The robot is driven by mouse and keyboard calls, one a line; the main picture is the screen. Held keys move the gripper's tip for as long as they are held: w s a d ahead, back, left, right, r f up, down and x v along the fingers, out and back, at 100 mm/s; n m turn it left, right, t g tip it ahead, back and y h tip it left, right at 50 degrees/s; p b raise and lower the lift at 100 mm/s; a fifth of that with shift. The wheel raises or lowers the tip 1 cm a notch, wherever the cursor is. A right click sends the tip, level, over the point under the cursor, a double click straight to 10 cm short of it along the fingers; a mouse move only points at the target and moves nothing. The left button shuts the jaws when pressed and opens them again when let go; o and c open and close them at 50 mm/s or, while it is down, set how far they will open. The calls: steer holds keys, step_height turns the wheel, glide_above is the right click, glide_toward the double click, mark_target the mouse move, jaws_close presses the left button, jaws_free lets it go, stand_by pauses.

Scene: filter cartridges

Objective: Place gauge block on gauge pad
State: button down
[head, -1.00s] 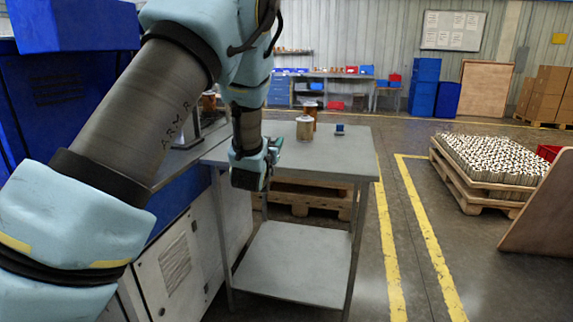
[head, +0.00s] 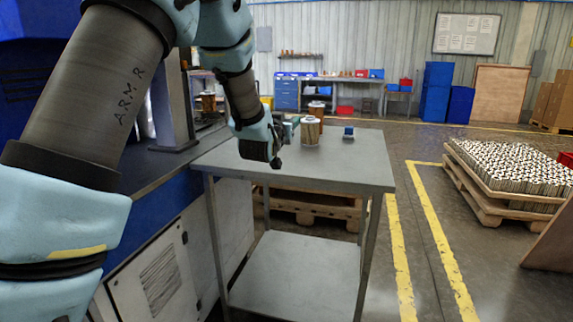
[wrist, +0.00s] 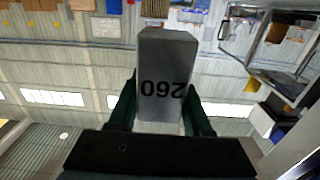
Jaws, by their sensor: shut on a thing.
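My gripper (head: 287,126) is over the left part of the grey metal table in the head view, near a pale cartridge. In the wrist view its dark green fingers (wrist: 163,112) are shut on the gauge block (wrist: 167,70), a grey block with a black number that reads upside down. The block is off any surface, with the far wall and room behind it. In the head view the block is too small to make out clearly. A small blue item (head: 348,132) stands on the table to the right; I cannot tell whether it is the gauge pad.
The metal table (head: 340,165) has free room at its front and right. A pale cartridge (head: 310,132) and an amber one (head: 317,111) stand near its back. A dark bench (head: 165,170) adjoins on the left. A pallet of cartridges (head: 490,200) sits on the floor at right.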

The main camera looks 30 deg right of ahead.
steer(key=shift+f, duration=3.9)
steer(key=shift+f, duration=0.1)
steer(key=shift+f, duration=0.15)
steer(key=shift+c, duration=1.6)
jaws_free()
steer(key=shift+r+p, duration=0.35)
steer(key=b+v, duration=0.2)
steer(key=v, duration=1)
steer(key=shift+f, duration=0.2)
